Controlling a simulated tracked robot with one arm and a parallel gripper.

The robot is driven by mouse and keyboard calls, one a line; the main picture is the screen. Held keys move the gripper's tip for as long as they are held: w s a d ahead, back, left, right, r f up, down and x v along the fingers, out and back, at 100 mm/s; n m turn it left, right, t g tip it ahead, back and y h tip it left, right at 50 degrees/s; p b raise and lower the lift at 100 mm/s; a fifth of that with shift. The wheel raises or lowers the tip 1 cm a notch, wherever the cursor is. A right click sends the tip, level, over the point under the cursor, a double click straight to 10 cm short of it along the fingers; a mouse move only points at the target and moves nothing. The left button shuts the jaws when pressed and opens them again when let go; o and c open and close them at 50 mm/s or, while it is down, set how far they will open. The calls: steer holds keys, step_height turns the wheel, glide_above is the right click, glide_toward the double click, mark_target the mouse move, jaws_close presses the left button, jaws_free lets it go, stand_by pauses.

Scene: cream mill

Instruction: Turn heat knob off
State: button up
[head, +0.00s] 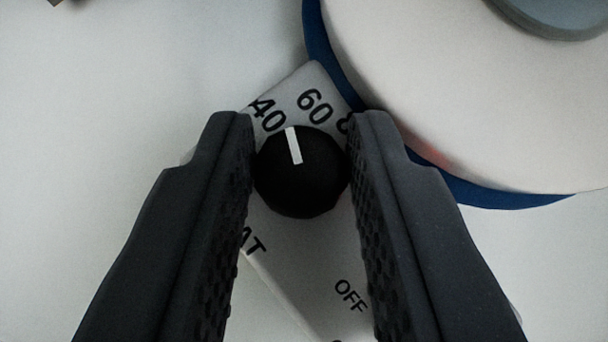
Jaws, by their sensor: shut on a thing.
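The heat knob (301,180) is a round black knob with a white pointer line. It sits on a light grey label plate (303,262) marked 40, 60 and OFF, with other markings partly covered. The pointer line aims up and slightly left, between 40 and 60. OFF is printed at the lower right of the knob. My gripper (301,165) is shut on the knob, with one dark ridged finger on its left side and one on its right. The fingers hide parts of the plate on both sides.
A large round cream-coloured body (470,90) with a blue rim (500,197) stands at the upper right, close to the right finger. A grey round part (560,15) sits on it at the top edge. The pale surface (90,130) at the left is clear.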

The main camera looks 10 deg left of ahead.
steer(key=shift+w+d+r+n+y+b, duration=0.1)
steer(key=shift+w+r+n+y+b, duration=0.25)
steer(key=shift+w+r+b, duration=0.45)
jaws_close()
steer(key=shift+o, duration=1.4)
jaws_free()
steer(key=shift+s+d, duration=0.2)
steer(key=shift+s, duration=0.15)
steer(key=o, duration=0.7)
steer(key=shift+a+f, duration=0.1)
steer(key=shift+f, duration=0.05)
steer(key=shift+s, duration=0.15)
steer(key=b+v, duration=0.1)
steer(key=v, duration=1.2)
steer(key=shift+s, duration=0.25)
